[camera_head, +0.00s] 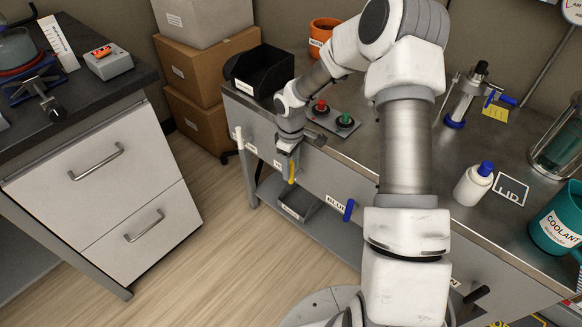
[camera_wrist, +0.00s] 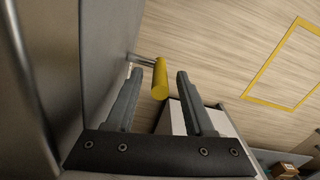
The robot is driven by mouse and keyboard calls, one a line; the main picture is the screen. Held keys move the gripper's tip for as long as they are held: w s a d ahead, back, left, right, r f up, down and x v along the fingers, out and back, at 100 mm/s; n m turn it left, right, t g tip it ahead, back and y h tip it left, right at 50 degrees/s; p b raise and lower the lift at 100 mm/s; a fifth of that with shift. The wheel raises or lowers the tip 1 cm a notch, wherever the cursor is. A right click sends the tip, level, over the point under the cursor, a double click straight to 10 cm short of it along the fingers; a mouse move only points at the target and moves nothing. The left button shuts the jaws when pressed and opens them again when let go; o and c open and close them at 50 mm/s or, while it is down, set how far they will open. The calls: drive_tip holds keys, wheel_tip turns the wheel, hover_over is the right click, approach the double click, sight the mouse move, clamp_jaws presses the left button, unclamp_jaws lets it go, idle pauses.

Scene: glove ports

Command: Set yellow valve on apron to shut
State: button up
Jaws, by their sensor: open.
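The yellow valve (camera_head: 292,172) is a short yellow handle at the table's front apron, hanging roughly downward in the head view. In the wrist view the yellow handle (camera_wrist: 160,80) sits on a metal stem that comes from the grey apron (camera_wrist: 105,50). My gripper (camera_head: 288,157) is at the handle and partly covers it in the head view. In the wrist view my gripper (camera_wrist: 160,73) is open, with one finger on each side of the handle and gaps visible on both sides. The valve's label is hidden.
A blue handle (camera_head: 349,210) sits on the same apron to the right, a white one (camera_head: 239,137) to the left and a black one (camera_head: 476,295) far right. A grey bin (camera_head: 299,201) is on the shelf below. The floor in front is clear.

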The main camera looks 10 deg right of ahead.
clamp_jaws()
idle(1.4)
